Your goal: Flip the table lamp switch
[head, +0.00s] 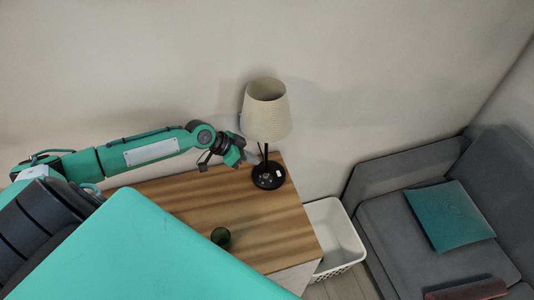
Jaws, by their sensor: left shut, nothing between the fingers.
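The table lamp (266,113) has a cream shade and a thin dark stem. Its round black base (268,176) stands on the wooden table (255,222) near the far right corner. A small pale spot shows on the base; I cannot tell whether it is the switch. My left arm reaches in from the left above the table. My left gripper (236,156) is shut and empty, just left of the lamp's stem and below the shade's left edge. I cannot tell whether it touches the lamp. My right gripper is not in view.
A dark green cup (221,237) stands on the table's front part. A white basket (335,240) sits on the floor right of the table. A grey sofa (395,215) with a teal cushion (449,214) is at the right. The wall is close behind the lamp.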

